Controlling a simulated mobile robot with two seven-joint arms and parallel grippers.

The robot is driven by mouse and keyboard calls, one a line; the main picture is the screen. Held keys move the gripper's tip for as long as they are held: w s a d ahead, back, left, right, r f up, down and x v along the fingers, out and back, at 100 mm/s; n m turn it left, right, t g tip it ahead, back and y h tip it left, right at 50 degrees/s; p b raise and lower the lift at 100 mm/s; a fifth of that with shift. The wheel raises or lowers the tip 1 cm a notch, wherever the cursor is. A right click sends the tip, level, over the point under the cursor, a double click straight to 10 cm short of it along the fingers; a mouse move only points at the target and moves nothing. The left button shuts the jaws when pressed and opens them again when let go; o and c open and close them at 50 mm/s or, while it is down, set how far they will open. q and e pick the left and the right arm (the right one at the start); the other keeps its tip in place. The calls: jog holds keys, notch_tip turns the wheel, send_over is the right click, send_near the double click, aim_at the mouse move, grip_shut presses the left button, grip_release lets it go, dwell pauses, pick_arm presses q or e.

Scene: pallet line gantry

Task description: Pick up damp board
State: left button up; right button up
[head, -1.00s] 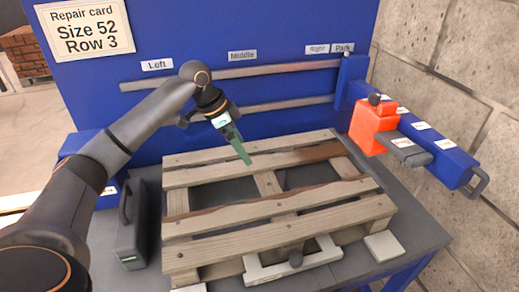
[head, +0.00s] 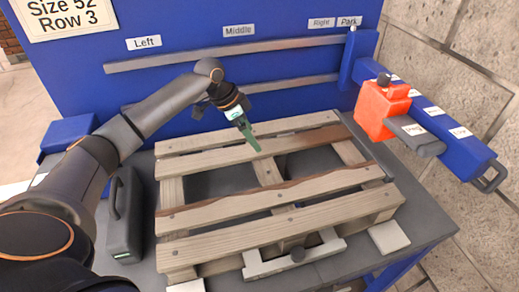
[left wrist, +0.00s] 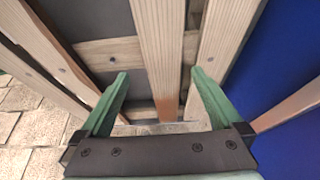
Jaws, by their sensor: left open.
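The wooden pallet lies on the grey table. One of its back boards (head: 215,161) has a dark brown, damp-looking patch toward its right end. My left gripper (head: 254,146) is over this board, green fingers pointing down. In the left wrist view the fingers (left wrist: 159,73) are apart, with a pale board (left wrist: 158,50) running between them; its lower end is brown. I see no contact with the fingers, and the gap to the board is hard to judge. My right gripper is not in view.
A blue panel (head: 75,55) with rails labelled Left, Middle and Right stands behind the pallet. A red block (head: 381,108) sits on a blue arm at the right. A dark grey case (head: 122,215) stands left of the pallet. A light bracket (head: 325,245) is at its front edge.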

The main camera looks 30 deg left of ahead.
pick_arm(q)
jog(key=x, duration=0.5)
jog(key=shift+a+f, duration=0.15)
jog(key=shift+a, duration=0.15)
jog(key=shift+c, duration=0.2)
jog(key=c, duration=1.5)
jog(key=shift+c, duration=0.2)
